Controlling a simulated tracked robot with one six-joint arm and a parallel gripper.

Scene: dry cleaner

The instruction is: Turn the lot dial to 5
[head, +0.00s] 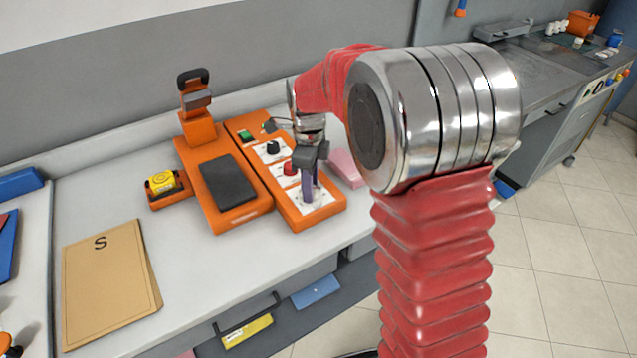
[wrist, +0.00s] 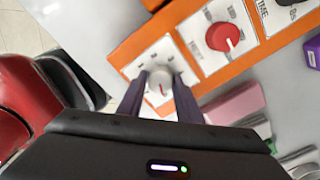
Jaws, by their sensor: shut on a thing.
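A pale round dial (wrist: 160,79) with a red pointer mark sits on a white plate at the end of the orange control panel (head: 293,207). I take it to be the lot dial, though its label and numbers cannot be read. My gripper (head: 309,192) is over this end of the panel and hides the dial in the head view. In the wrist view my gripper (wrist: 160,90) has a finger on each side of the dial and is shut on it. The red mark points down in that picture, towards my gripper's body.
A red dial (head: 291,168) and a black dial (head: 272,146) stand farther along the panel. An orange press (head: 215,180) with a dark pad adjoins it. A pink block (head: 346,168) lies close on the right. The bench front on the left holds a brown envelope (head: 110,285).

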